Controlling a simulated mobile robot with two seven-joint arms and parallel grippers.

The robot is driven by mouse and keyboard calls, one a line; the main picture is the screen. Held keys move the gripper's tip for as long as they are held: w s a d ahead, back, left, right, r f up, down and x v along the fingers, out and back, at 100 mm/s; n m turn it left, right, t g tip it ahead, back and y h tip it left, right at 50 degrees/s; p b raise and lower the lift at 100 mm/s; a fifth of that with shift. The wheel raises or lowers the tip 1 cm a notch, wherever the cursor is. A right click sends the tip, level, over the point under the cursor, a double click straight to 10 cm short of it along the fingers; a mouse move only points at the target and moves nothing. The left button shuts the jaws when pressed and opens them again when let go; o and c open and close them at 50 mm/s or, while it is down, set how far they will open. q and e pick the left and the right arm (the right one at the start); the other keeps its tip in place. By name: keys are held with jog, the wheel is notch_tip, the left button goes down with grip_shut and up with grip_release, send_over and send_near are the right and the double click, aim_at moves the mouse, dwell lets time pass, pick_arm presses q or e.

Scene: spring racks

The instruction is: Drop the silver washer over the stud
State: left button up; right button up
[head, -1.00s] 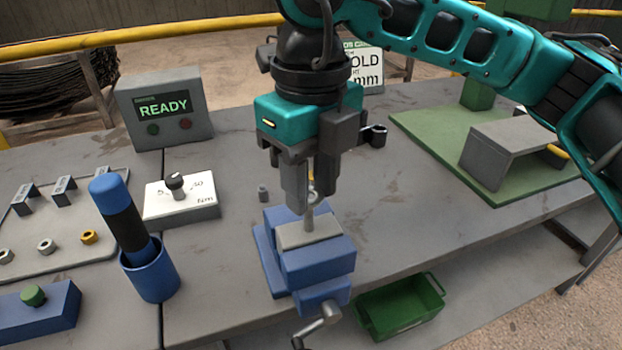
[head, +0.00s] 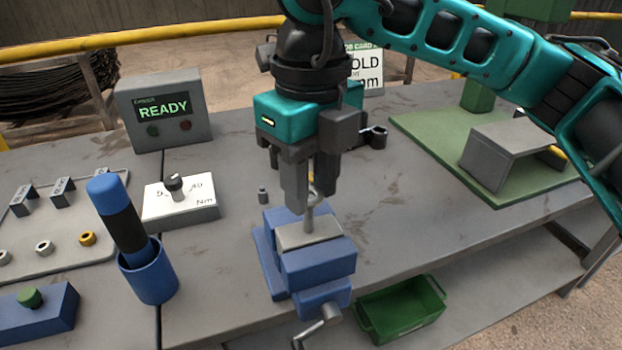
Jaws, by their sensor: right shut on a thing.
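A thin grey stud (head: 308,221) stands upright from the grey block (head: 322,234) in the blue vise (head: 318,266) at the centre. My right gripper (head: 308,198) points down right over the stud. It is shut on a small pale ring, which looks like the silver washer (head: 314,196) and is partly hidden by the fingers. The washer appears close to the stud's upper end; I cannot tell whether it is around the stud or just above it. My left gripper is not in view.
A tray (head: 70,262) with several rings and clips lies at left. A blue holder (head: 150,277) with a tool, a white dial box (head: 180,205) and a READY display (head: 165,108) stand nearby. A green bin (head: 400,320) sits below.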

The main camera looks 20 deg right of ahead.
jog(key=shift+f+b, duration=1.1)
jog(key=shift+f, duration=0.05)
jog(key=o, duration=0.9)
jog(key=shift+o, duration=0.2)
jog(key=o, duration=0.4)
jog(key=shift+o, duration=0.2)
jog(key=shift+r+p, duration=2.25)
jog(key=shift+r, duration=1.3)
